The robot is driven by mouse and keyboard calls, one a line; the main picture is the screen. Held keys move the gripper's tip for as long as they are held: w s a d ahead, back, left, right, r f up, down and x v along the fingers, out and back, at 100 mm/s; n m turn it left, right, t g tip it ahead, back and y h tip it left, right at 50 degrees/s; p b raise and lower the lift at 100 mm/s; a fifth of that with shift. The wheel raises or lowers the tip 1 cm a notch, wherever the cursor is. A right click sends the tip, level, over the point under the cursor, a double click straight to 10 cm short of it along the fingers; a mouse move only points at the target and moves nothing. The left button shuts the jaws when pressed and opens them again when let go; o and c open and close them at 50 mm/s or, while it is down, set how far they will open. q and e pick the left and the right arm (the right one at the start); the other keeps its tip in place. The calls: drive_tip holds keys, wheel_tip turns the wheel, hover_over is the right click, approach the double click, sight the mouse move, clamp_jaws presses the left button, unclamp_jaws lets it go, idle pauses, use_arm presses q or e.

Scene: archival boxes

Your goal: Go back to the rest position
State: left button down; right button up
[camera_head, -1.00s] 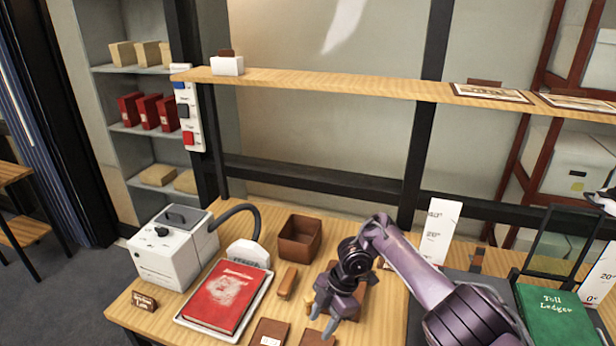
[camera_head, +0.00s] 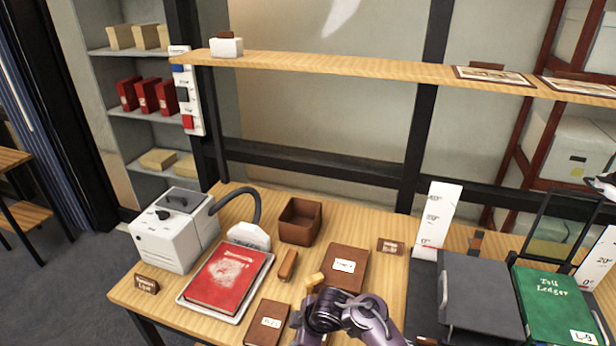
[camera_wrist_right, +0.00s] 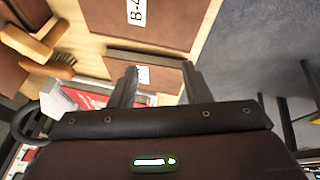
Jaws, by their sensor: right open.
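My right arm comes in at the bottom edge of the head view, with its purple wrist (camera_head: 335,312) low over the front of the table. Its fingers are mostly cut off or hidden there. In the right wrist view my right gripper (camera_wrist_right: 161,75) is open, its two dark fingers apart with nothing held between them. Brown labelled folders (camera_wrist_right: 155,75) lie beyond the fingers on the wooden table. My left gripper is not in view.
The table holds a red book (camera_head: 226,277) on a white tray, a white machine (camera_head: 165,245) with a hose, an open brown box (camera_head: 300,221), brown folders (camera_head: 345,268), a grey stand (camera_head: 480,290) and a green ledger (camera_head: 556,310). A wooden shelf (camera_head: 350,68) spans behind.

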drive_tip(key=s+d+r+m+h, duration=0.2)
drive_tip(key=s+d+r+m, duration=0.45)
drive_tip(key=s+d, duration=0.45)
drive_tip(key=s+d+r+m+h, duration=0.2)
drive_tip(key=s+d+r+m, duration=0.4)
drive_tip(key=s+d+m, duration=0.35)
drive_tip(key=s+d+f+n+b, duration=0.1)
drive_tip(key=s+f+b, duration=0.1)
drive_tip(key=f, duration=1.6)
drive_tip(key=s+f+b, duration=0.1)
drive_tip(key=f+b, duration=0.1)
drive_tip(key=f, duration=1.5)
drive_tip(key=s+d+f+g+b, duration=0.1)
drive_tip(key=s+d+f, duration=0.1)
drive_tip(key=s+f, duration=0.7)
drive_tip(key=s+d+f+g+b, duration=0.1)
drive_tip(key=s+f, duration=0.9)
drive_tip(key=shift+s+d+f+n, duration=0.2)
drive_tip(key=shift+d+f+n, duration=0.1)
drive_tip(key=shift+d+f, duration=0.1)
